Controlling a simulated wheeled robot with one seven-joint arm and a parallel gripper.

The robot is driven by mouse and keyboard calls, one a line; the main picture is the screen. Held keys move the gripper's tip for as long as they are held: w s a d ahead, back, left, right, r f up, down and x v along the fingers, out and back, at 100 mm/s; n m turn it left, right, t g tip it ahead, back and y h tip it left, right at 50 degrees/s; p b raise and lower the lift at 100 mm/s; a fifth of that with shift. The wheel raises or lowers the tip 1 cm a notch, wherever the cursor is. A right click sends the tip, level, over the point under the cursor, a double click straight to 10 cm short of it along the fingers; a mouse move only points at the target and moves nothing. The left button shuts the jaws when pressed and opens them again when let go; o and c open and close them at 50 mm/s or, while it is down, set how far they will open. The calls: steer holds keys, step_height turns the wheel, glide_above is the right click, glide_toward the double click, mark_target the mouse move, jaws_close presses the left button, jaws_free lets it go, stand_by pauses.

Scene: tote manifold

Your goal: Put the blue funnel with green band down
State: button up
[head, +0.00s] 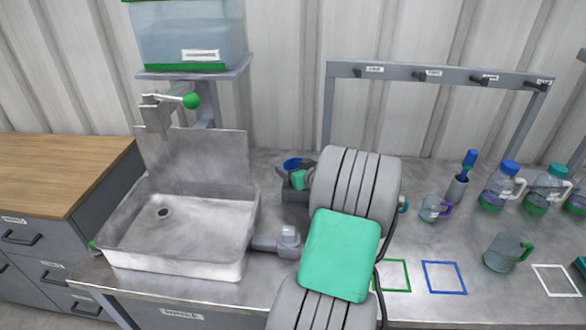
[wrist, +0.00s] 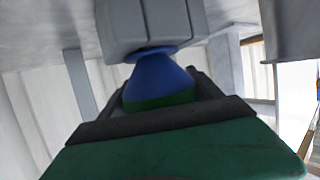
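The blue funnel with green band (wrist: 160,80) is at my gripper in the wrist view, with the green band on the side nearer the camera. In the head view the blue of the funnel (head: 292,163) shows just left of my arm, behind the sink's right side. My gripper (head: 298,183) is there too, partly hidden by my arm. I cannot tell whether the funnel touches the counter.
A steel sink (head: 180,262) is at left. A rail with labelled hooks (head: 435,75) stands behind the counter. Jugs (head: 503,185) and a jug with a green handle (head: 505,252) stand at right. Green (head: 396,260), blue (head: 445,262) and white (head: 556,266) outlines on the counter look empty.

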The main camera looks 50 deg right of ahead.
steer(key=o, duration=0.5)
steer(key=shift+c, duration=0.2)
steer(key=shift+r+p, duration=0.25)
steer(key=shift+p, duration=0.15)
steer(key=v, duration=1.2)
steer(key=shift+r+b, duration=0.35)
steer(key=shift+b, duration=0.1)
steer(key=shift+r, duration=0.1)
